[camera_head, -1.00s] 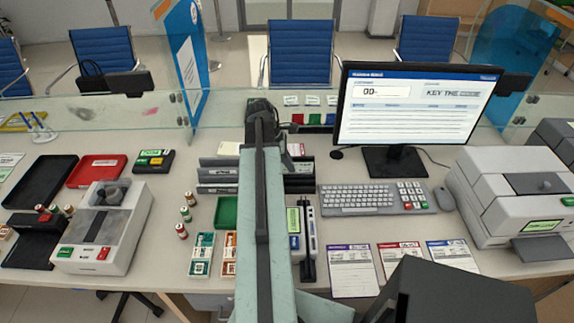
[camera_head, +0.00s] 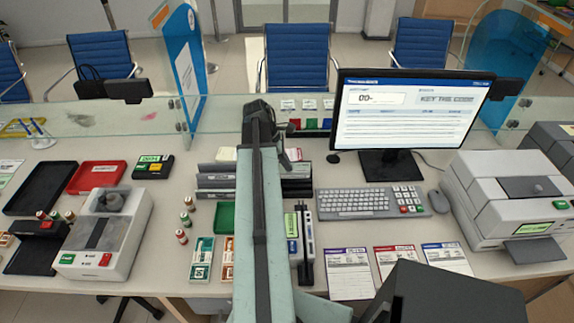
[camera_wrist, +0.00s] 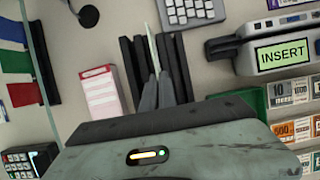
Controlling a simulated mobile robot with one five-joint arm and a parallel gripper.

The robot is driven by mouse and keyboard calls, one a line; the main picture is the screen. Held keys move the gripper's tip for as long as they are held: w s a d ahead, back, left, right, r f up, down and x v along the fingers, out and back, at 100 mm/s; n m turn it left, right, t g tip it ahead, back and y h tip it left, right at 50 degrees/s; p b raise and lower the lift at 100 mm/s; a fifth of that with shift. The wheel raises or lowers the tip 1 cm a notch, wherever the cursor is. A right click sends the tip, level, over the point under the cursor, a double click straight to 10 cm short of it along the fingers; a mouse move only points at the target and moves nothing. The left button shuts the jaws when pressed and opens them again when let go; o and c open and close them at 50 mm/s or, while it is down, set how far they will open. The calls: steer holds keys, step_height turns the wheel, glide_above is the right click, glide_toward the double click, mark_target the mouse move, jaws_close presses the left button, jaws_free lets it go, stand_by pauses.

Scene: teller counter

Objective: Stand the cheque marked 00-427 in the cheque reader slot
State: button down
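My gripper (camera_wrist: 157,78) points down at a dark rack of upright dividers (camera_wrist: 180,65). A thin pale sheet (camera_wrist: 152,48) stands edge-on between the dividers, in line with my fingertips. Its marking cannot be read, and I cannot tell whether the fingers grip it. In the head view my arm hides the middle of the rack (camera_head: 215,181). The cheque reader (camera_wrist: 240,58), grey with a green display saying INSERT, is right of the gripper in the wrist view. It also shows just right of my arm in the head view (camera_head: 309,240).
A monitor (camera_head: 415,118) and keyboard (camera_head: 368,201) stand right of the rack. Several paper forms (camera_head: 348,272) lie at the front edge. A glass screen (camera_head: 90,118) runs behind. A green tray (camera_head: 224,216) and banknote stacks (camera_head: 202,260) are close left of my arm.

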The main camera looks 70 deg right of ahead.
steer(key=shift+r+p, duration=4.45)
steer(key=shift+r, duration=0.2)
steer(key=shift+f, duration=0.1)
